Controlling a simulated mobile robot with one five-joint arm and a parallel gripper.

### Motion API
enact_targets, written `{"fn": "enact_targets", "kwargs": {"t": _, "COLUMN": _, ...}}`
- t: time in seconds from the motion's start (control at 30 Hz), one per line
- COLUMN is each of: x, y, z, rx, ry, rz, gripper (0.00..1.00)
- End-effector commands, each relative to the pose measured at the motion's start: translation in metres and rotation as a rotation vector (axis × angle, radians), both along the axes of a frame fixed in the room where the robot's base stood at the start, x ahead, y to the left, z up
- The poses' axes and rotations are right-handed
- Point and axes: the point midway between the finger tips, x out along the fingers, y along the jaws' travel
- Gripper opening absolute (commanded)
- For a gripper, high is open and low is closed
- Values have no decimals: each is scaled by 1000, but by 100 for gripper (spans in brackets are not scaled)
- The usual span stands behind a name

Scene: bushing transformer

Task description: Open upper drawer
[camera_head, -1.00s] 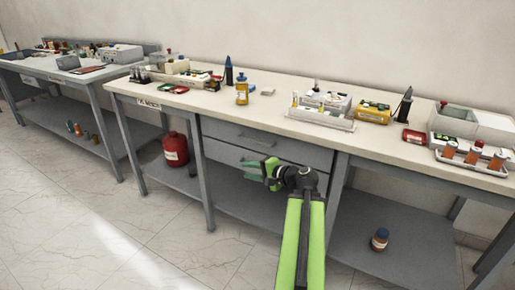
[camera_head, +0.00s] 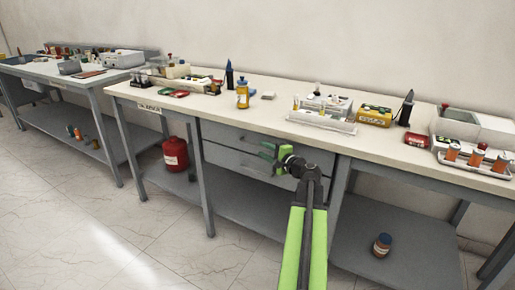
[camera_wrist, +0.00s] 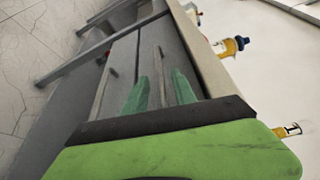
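The grey upper drawer (camera_head: 222,133) sits under the bench top and looks closed. A lower drawer (camera_head: 222,157) is directly beneath it. My green gripper (camera_head: 266,151) is in front of the drawers, near the right part of the upper drawer's front. In the wrist view, my two green fingers (camera_wrist: 159,78) are apart with nothing seen gripped between them. They point along the upper drawer's front (camera_wrist: 155,40). The upper handle is partly hidden by my gripper in the head view, and I cannot tell whether the fingers touch it.
The bench top (camera_head: 275,112) carries a yellow bottle (camera_head: 242,95), trays and small boxes. A bench leg (camera_head: 203,185) stands left of the drawers. A red canister (camera_head: 175,154) and a small bottle (camera_head: 382,245) are on the lower shelves. The floor in front is clear.

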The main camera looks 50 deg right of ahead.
Motion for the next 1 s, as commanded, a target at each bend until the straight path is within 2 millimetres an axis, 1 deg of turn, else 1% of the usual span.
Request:
{"fn": "enact_targets", "kwargs": {"t": 0.03, "x": 14, "y": -3, "z": -2, "rx": 0, "ry": 0, "rz": 3, "gripper": 32}}
{"fn": "enact_targets", "kwargs": {"t": 0.1, "x": 27, "y": -5, "z": -3, "rx": 0, "ry": 0, "rz": 2, "gripper": 32}}
{"fn": "enact_targets", "kwargs": {"t": 0.2, "x": 40, "y": -7, "z": -4, "rx": 0, "ry": 0, "rz": 1, "gripper": 32}}
{"fn": "enact_targets", "kwargs": {"t": 0.37, "x": 50, "y": -8, "z": -4, "rx": -1, "ry": 0, "rz": 0, "gripper": 32}}
{"fn": "enact_targets", "kwargs": {"t": 0.6, "x": 50, "y": -7, "z": -4, "rx": -1, "ry": 0, "rz": 0, "gripper": 32}}
{"fn": "enact_targets", "kwargs": {"t": 0.67, "x": 50, "y": -8, "z": -4, "rx": -1, "ry": 0, "rz": -1, "gripper": 26}}
{"fn": "enact_targets", "kwargs": {"t": 0.8, "x": 50, "y": -8, "z": -4, "rx": -1, "ry": 0, "rz": -1, "gripper": 8}}
{"fn": "enact_targets", "kwargs": {"t": 0.87, "x": 50, "y": -8, "z": -4, "rx": -1, "ry": 0, "rz": -1, "gripper": 0}}
{"fn": "enact_targets", "kwargs": {"t": 1.0, "x": 49, "y": -8, "z": -4, "rx": -1, "ry": 0, "rz": -1, "gripper": 0}}
